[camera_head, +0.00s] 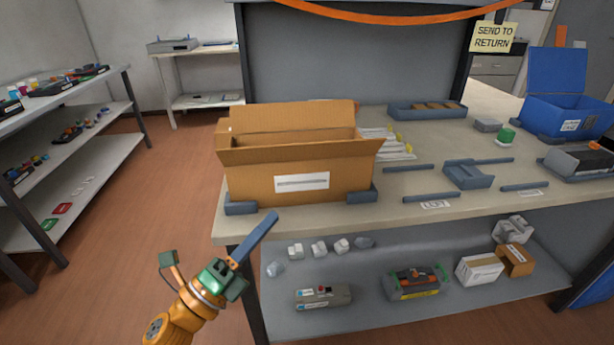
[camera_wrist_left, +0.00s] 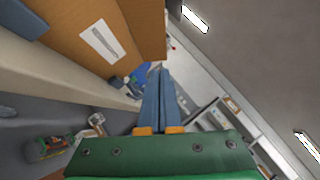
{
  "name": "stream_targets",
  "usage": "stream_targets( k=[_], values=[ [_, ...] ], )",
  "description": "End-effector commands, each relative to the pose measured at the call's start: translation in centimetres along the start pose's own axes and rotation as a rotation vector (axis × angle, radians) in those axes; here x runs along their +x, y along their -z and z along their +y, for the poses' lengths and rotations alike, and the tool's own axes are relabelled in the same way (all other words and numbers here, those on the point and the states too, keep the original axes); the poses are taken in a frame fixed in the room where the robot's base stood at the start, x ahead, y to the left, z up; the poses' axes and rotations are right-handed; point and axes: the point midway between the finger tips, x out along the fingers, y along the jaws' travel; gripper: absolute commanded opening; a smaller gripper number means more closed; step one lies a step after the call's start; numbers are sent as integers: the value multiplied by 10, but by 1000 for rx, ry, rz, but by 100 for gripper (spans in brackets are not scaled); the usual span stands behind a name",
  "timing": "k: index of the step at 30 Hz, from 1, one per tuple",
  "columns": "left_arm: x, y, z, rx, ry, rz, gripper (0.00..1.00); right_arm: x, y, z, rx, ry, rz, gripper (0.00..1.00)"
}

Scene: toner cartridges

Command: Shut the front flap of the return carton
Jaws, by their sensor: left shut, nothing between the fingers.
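The return carton (camera_head: 245,182) is a brown cardboard box with a white label on its front, standing at the left end of the workbench. Its back flap (camera_head: 290,117) stands upright. Its front flap (camera_head: 300,153) is open, tilted outward above the label. My left gripper (camera_head: 268,222) is shut and empty, below and in front of the carton, apart from it, its blue fingers pointing up and right. In the left wrist view the shut fingers (camera_wrist_left: 158,85) show beside the carton's labelled front (camera_wrist_left: 75,20). My right gripper is not in view.
Blue-grey corner blocks (camera_head: 241,208) sit at the carton's base on the bench (camera_head: 420,214). A shelf (camera_head: 375,300) below holds boxes and cartridges. A blue bin (camera_head: 565,115) stands at the far right. Open floor (camera_head: 150,220) lies left of the bench.

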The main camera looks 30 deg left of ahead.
Motion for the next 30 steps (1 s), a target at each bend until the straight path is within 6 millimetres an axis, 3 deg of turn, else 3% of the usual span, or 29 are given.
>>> stream_targets(
  k=[5,16,22,30],
  values=[
    [25,-2,-9,12,13,4,0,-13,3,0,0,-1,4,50],
    [106,-2,-8,6,10,1,0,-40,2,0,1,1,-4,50],
    [124,-24,-6,5,6,1,0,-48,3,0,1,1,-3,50],
    [129,-29,-4,3,6,1,0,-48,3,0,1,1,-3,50]
  ],
)
